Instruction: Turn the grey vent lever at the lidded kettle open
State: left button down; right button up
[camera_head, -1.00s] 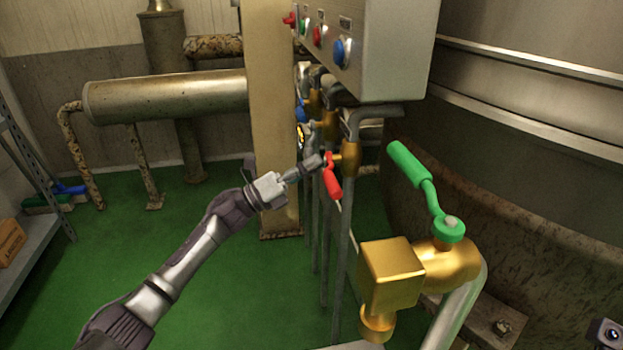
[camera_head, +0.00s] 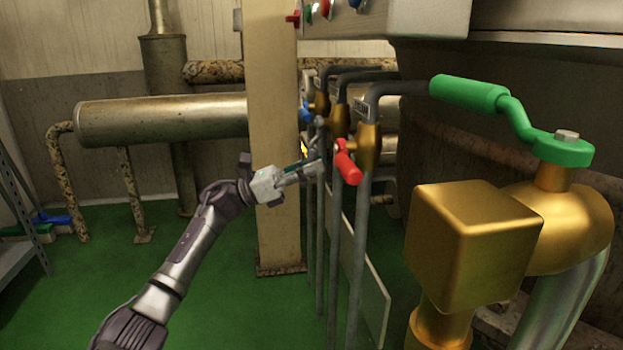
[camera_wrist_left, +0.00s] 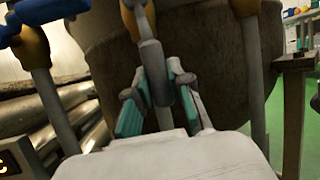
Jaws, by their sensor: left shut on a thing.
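The grey vent lever (camera_wrist_left: 151,62) hangs down from a brass valve (camera_wrist_left: 146,12) in the left wrist view. My left gripper (camera_wrist_left: 160,88) has its teal-padded fingers on both sides of the lever's handle and is shut on it. In the head view my left gripper (camera_head: 312,170) reaches in from the left to the row of pipes, just left of the red lever (camera_head: 347,164). There the grey lever is mostly hidden among fingers and valves. The kettle (camera_head: 480,150) is the large dark vessel at the right. My right gripper is not in view.
A blue lever (camera_wrist_left: 32,16) sits left of the grey one in the wrist view. A big brass tap (camera_head: 475,240) with a green handle (camera_head: 470,93) stands close at the right. A cream post (camera_head: 272,110) stands behind my left gripper. The green floor (camera_head: 215,290) is clear.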

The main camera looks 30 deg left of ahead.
pick_arm(q)
jog(key=shift+w+a+m, duration=0.15)
jog(key=shift+w+m, duration=0.05)
jog(key=shift+m, duration=0.1)
jog(key=c, duration=1)
grip_release()
jog(key=shift+c, duration=0.2)
jog(key=v, duration=1.2)
jog(key=shift+a, duration=0.1)
